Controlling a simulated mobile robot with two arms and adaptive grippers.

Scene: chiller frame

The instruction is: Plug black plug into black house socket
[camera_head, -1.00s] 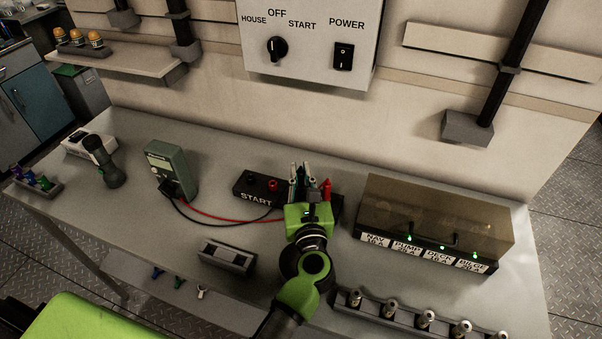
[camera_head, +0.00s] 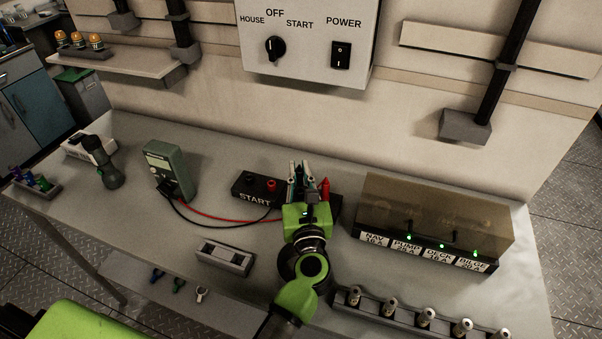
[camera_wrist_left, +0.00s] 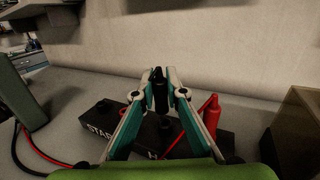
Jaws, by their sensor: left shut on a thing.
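The black plug (camera_wrist_left: 159,92) is upright between the fingertips of my left gripper (camera_wrist_left: 160,84) in the left wrist view. In the head view, the left gripper (camera_head: 301,168) is shut on it over the right half of the black socket block (camera_head: 243,187). The block's left half reads START; its right half, with the black house socket, is mostly hidden by the gripper. A red plug (camera_wrist_left: 211,115) stands at the right end of the block, close beside the right finger. I cannot tell whether the plug touches the socket. My right gripper is not in view.
A green meter (camera_head: 170,168) stands left of the block, with red and black leads running right. A brown-lidded breaker box (camera_head: 430,215) stands close on the right. A small grey holder (camera_head: 225,257) lies in front. The switch panel (camera_head: 308,45) is above.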

